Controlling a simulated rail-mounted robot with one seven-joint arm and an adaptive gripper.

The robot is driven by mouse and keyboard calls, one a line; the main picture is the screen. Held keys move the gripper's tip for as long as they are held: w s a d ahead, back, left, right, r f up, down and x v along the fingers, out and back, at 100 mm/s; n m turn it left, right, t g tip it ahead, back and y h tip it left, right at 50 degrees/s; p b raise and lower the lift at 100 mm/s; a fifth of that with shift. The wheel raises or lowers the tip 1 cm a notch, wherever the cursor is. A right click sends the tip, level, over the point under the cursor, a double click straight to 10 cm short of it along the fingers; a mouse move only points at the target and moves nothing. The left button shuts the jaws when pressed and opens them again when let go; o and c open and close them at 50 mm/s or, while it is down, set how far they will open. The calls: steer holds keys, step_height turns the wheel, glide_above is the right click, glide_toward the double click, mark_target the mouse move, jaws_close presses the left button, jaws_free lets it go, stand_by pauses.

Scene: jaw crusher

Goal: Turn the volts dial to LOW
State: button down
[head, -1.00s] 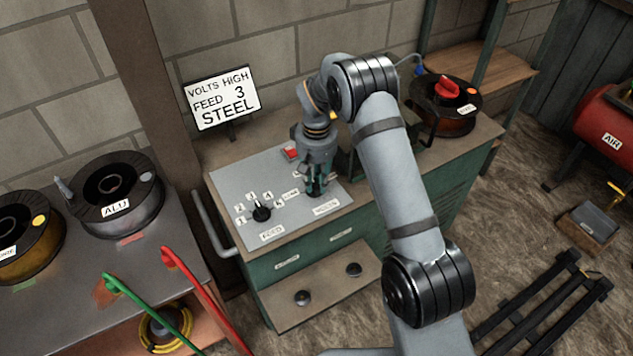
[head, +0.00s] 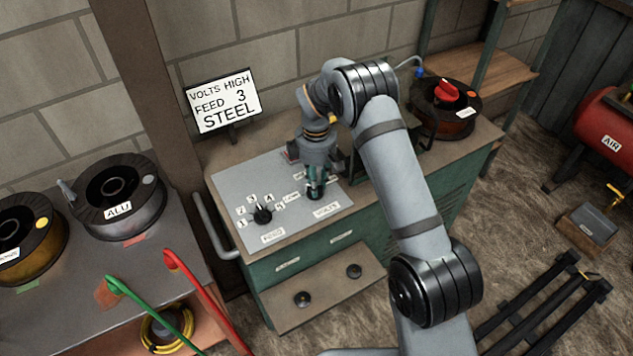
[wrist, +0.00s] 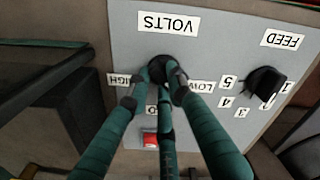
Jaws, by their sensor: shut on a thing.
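In the wrist view the fingertips (wrist: 162,76) are shut around the knob, with one finger between the outer two. The fingers hide the dial's pointer, so its setting cannot be read.
The feed dial (head: 263,216), with numbered labels, is left of my gripper. A red button (wrist: 150,139) is close to my fingers. A sign (head: 223,101) behind the panel reads VOLTS HIGH, FEED 3, STEEL. A wire spool (head: 441,118) stands on the cabinet's right.

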steer(key=shift+w+a+n+p, duration=0.1)
steer(key=shift+n+p, duration=0.2)
steer(key=shift+n, duration=1.9)
steer(key=c, duration=1.5)
jaws_free()
steer(key=shift+c, duration=0.2)
steer(key=shift+r, duration=0.1)
step_height(320, 180, up, 12)
steer(key=shift+f, duration=0.2)
